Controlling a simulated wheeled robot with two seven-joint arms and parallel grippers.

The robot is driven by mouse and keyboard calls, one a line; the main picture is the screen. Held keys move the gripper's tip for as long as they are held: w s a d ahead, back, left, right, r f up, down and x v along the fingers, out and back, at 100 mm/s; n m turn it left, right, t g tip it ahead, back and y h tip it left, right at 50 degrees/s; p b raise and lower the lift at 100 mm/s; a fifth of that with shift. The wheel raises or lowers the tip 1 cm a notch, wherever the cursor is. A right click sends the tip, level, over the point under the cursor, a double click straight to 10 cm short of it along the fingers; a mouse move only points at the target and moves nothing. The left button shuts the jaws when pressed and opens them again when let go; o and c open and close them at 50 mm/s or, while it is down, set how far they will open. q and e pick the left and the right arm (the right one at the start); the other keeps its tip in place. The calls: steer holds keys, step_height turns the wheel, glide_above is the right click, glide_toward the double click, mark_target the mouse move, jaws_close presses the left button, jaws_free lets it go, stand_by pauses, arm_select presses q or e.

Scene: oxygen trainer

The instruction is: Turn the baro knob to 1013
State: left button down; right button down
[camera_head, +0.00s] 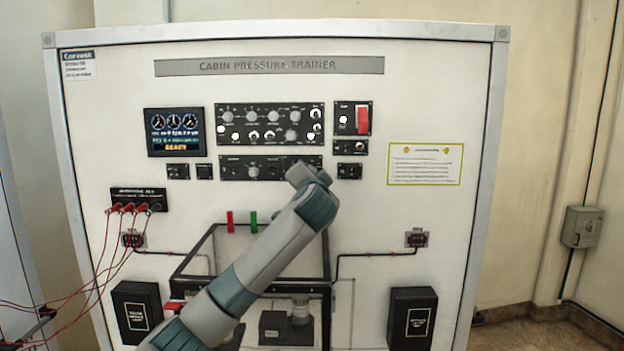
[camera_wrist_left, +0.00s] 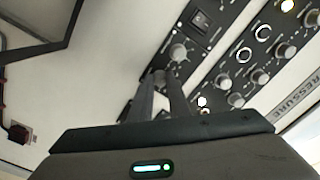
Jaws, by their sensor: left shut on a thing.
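My left gripper (camera_head: 302,174) reaches the right end of the lower black panel (camera_head: 236,168) in the head view. There, its wrist hides the fingers and what lies between them. In the left wrist view the gripper (camera_wrist_left: 160,82) is shut on a small grey knob (camera_wrist_left: 158,74), with one finger on each side. The knob's label and pointer are too small or hidden to read, so its setting cannot be told. The display (camera_head: 175,132) shows dials and small lines of text with a yellow "READY". My right gripper is not in view.
Another knob (camera_wrist_left: 178,52) and a rocker switch (camera_wrist_left: 200,18) sit close by on the panel. The upper knob panel (camera_head: 270,122) lies just above, with a red guarded switch (camera_head: 362,120) to its right. Red cables (camera_head: 105,250) hang at left.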

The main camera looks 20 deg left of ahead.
arm_select(q)
steer(key=m+p, duration=0.3)
steer(key=m, duration=0.7)
steer(key=shift+m+h, duration=0.3)
steer(key=shift+m, duration=0.1)
steer(key=shift+f, duration=0.1)
steer(key=c, duration=1.7)
jaws_free()
steer(key=shift+s, duration=0.15)
